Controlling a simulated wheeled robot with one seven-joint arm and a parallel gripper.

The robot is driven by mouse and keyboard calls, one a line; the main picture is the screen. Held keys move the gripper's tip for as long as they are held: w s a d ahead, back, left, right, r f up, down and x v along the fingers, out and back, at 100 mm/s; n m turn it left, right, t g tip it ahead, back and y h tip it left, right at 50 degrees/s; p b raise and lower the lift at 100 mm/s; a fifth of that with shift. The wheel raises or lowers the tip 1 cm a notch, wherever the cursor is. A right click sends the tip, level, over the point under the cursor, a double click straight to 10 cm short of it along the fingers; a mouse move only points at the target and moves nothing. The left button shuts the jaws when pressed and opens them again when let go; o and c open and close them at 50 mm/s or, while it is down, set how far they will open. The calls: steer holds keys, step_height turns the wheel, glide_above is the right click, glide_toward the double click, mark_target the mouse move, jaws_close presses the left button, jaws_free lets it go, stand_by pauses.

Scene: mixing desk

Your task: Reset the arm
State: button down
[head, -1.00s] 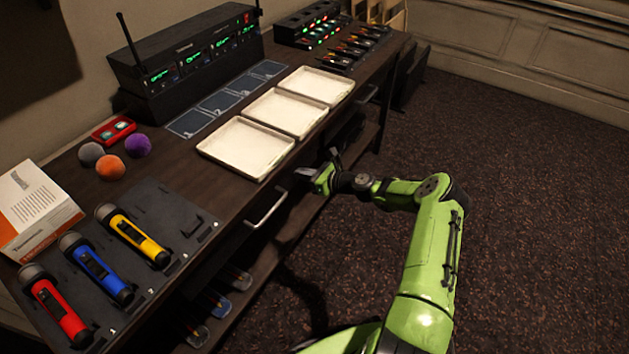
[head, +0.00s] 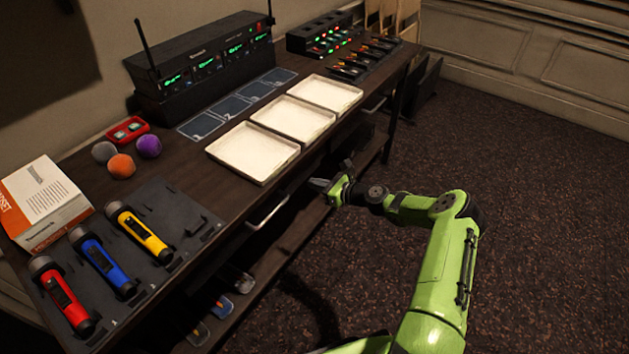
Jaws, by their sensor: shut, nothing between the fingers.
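My gripper (head: 322,184) is at the end of my green arm (head: 440,240), in front of the desk's front edge and to the right of the drawer handle. It is small in the head view, and its fingers are shut with nothing held. The arm is bent, with its forearm reaching left toward the desk over the carpet. The gripper looks apart from the desk and from the nearest white tray (head: 222,160).
The desk (head: 195,165) holds red (head: 68,302), blue (head: 108,268) and yellow (head: 142,234) microphones on a dark mat, foam balls (head: 121,166), a white box (head: 45,203), trays and a receiver rack (head: 205,68). The carpet (head: 560,200) at right is clear. A drawer handle (head: 268,212) juts out.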

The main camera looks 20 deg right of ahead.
steer(key=p+v, duration=0.2)
steer(key=v, duration=0.7)
steer(key=shift+s+d, duration=0.2)
steer(key=shift+s, duration=0.15)
